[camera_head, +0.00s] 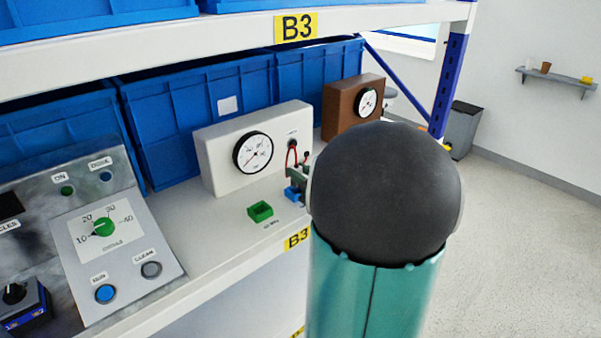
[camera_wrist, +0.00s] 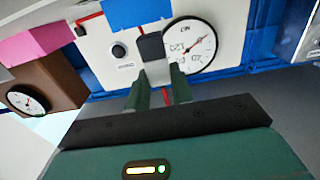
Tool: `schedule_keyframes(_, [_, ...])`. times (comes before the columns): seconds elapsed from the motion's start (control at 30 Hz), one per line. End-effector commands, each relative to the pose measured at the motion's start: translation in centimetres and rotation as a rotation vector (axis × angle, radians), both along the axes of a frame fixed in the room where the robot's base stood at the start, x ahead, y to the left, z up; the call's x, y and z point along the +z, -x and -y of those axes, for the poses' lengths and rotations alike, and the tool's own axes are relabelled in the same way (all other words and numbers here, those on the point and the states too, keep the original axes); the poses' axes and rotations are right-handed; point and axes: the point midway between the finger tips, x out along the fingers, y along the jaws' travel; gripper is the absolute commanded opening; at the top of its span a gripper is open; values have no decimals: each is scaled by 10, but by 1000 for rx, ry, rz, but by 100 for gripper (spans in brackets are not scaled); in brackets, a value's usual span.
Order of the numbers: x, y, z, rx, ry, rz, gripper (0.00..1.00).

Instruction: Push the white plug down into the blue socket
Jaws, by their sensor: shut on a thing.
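In the wrist view my gripper (camera_wrist: 158,90) is shut on the white plug (camera_wrist: 157,73), with a finger on either side. A dark block (camera_wrist: 150,47) lies just beyond the plug, towards the blue socket (camera_wrist: 135,14). I cannot tell whether the plug touches or enters the socket. In the head view the blue socket (camera_head: 292,194) sits on the shelf in front of the white gauge box, right below my gripper (camera_head: 297,178). My arm hides part of the gripper there, and the plug is not clearly visible. A red lead (camera_head: 291,152) runs down from the box.
A green socket (camera_head: 260,211) stands left of the blue one. The white gauge box (camera_head: 222,163) and blue bins (camera_head: 170,125) stand behind. A brown gauge box (camera_head: 343,108) is at the right. A control panel (camera_head: 110,245) fills the left. A pink object (camera_wrist: 38,42) shows in the wrist view.

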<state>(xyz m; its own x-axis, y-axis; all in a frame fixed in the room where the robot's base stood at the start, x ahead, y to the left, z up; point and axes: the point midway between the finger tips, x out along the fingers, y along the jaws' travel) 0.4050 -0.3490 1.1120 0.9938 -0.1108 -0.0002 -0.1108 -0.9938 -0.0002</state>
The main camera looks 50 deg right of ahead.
Motion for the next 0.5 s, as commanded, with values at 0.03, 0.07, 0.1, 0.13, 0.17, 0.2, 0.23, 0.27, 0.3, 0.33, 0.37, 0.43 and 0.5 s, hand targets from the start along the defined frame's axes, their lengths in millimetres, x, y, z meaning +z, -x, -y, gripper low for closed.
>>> schedule_keyframes(0.03, [0,0,0,0,0,0,0])
schedule_keyframes(0.07, [0,0,0,0,0,0,0])
schedule_keyframes(0.1, [0,0,0,1,0,0,0])
schedule_keyframes(0.13, [0,0,0,1,0,0,0])
schedule_keyframes(0.17, [0,0,0,0,0,0,0])
schedule_keyframes(0.2, [0,0,0,0,0,0,0])
schedule_keyframes(0.23, [0,0,0,0,0,0,0])
schedule_keyframes(0.27, [0,0,0,0,0,0,0])
schedule_keyframes(0.3, [0,0,0,0,0,0,0])
schedule_keyframes(0.33, [0,0,0,0,0,0,0])
schedule_keyframes(0.37, [-1,0,0,0,0,0,0])
schedule_keyframes(0.43, [-2,0,0,0,0,0,0])
schedule_keyframes(0.5, [-3,0,0,0,-1,0,0])
